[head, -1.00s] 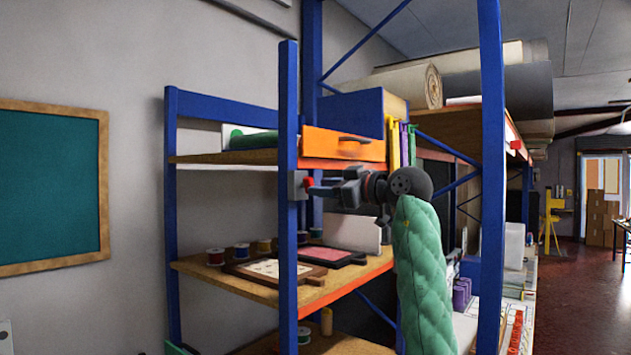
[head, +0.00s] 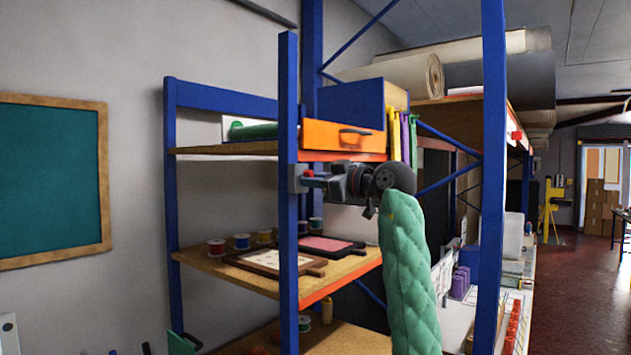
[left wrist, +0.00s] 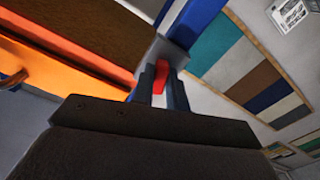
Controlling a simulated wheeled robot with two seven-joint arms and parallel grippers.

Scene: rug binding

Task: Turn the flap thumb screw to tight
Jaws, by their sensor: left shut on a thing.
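The flap thumb screw is a small red piece (head: 309,173) at a grey block (head: 296,178) on the blue front post of the shelf rack. My left gripper (head: 314,182) reaches it from the right, with its fingers level with the screw. In the left wrist view the red screw (left wrist: 160,77) sits between the two dark fingers (left wrist: 160,84), which are shut on it. The fingers hide part of the screw, and I cannot read how tight it is. My right gripper is in neither view.
An orange drawer front (head: 343,137) sits just above my left gripper. The blue post (head: 288,90) stands at the fingertips, and another blue upright (head: 492,150) stands right of my arm. Spools and framed boards (head: 268,262) lie on the shelf below.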

